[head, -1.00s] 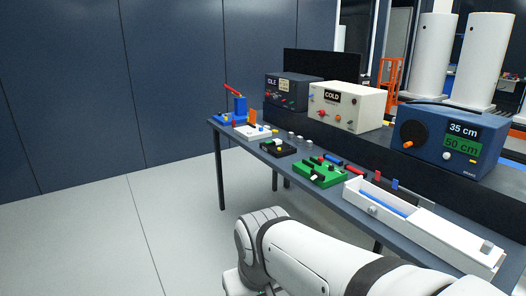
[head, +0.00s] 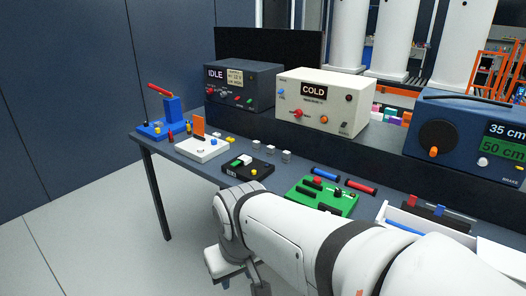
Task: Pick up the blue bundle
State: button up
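A short blue roll (head: 325,174), which fits the blue bundle, lies on the dark workbench (head: 188,173) behind a green board. A similar red roll (head: 361,187) lies just right of it. Nothing is holding the blue roll. My white arm crosses the lower right and bends downward in front of the bench, left of and nearer than the blue roll. My gripper's fingers do not show.
A green board (head: 312,208), a black block base (head: 262,167), a white base (head: 214,150) and a white tray (head: 389,208) stand along the bench front. Blue (head: 466,128), cream (head: 350,98) and dark (head: 232,97) instrument boxes stand behind. The floor at left is clear.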

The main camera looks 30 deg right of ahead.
aim_at(336, 179)
jog(key=z, duration=0.7)
jog(key=i, duration=1.1)
jog(key=z, duration=0.85)
jog(key=k, duration=0.75)
jog(key=z, duration=0.15)
jog(key=i, duration=0.85)
jog(key=u, duration=0.1)
